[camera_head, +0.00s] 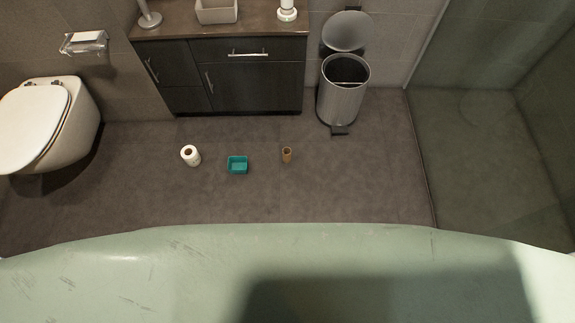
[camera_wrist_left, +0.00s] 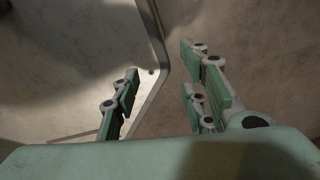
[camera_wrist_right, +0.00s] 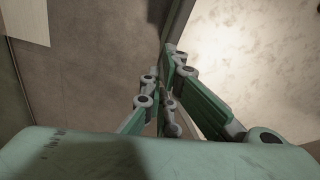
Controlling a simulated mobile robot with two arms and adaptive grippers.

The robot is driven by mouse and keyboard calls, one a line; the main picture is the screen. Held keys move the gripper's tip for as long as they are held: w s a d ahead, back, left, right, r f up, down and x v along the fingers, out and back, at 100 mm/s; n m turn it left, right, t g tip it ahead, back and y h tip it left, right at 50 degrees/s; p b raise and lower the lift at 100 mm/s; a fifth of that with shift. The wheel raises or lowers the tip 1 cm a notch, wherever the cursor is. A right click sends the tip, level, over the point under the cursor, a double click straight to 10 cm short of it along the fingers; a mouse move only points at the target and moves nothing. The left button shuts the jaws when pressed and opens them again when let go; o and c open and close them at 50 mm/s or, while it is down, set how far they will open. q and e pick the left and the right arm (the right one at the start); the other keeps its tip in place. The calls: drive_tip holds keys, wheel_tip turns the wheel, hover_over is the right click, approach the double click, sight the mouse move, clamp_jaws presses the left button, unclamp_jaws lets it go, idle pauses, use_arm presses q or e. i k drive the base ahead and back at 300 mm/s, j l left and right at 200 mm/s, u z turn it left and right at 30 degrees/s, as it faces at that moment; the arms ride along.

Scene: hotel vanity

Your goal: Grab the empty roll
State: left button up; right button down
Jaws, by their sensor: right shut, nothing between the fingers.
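The empty roll (camera_head: 287,155) is a small brown cardboard tube standing on the grey floor in the head view, right of a teal tray. A white paper roll (camera_head: 190,156) lies further left on the floor. My left gripper (camera_wrist_left: 157,88) shows in the left wrist view with its fingers spread wide and nothing between them. My right gripper (camera_wrist_right: 164,75) shows in the right wrist view with its fingers together and empty. Neither gripper shows in the head view. The empty roll does not show in either wrist view.
The small teal tray (camera_head: 238,165) sits between the two rolls. A metal pedal bin (camera_head: 343,98) with its lid up stands by the dark vanity cabinet (camera_head: 255,84). A toilet (camera_head: 60,125) is at the left. A glass shower partition (camera_head: 490,130) is at the right.

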sight(286, 151)
drive_tip(key=i+l, duration=0.75)
drive_tip(key=i+j+u, duration=0.05)
drive_tip(key=i, duration=0.05)
